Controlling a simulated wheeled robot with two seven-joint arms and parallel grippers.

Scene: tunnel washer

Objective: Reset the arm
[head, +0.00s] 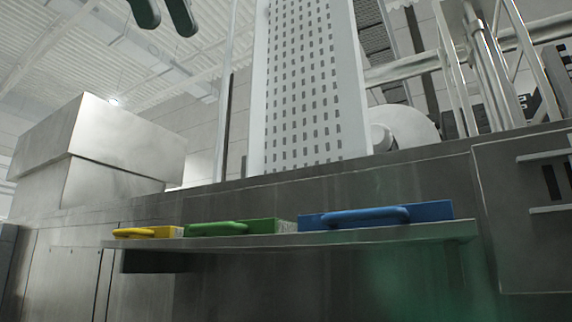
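My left gripper (168,24) shows at the top edge, left of centre. Only its two dark green fingers are in the picture, pointing down with a gap between them and nothing held. The rest of my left arm is out of the picture. The fingers are high in the view, well above the shelf in the picture and apart from everything else visible. My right gripper and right arm are not in view.
A metal shelf (270,241) on the steel machine front holds yellow (148,232), green (236,228) and blue (376,215) handled items. A steel box (100,150) stands at left. A perforated white panel (312,85) rises behind. Pipes and frames (485,75) fill the upper right.

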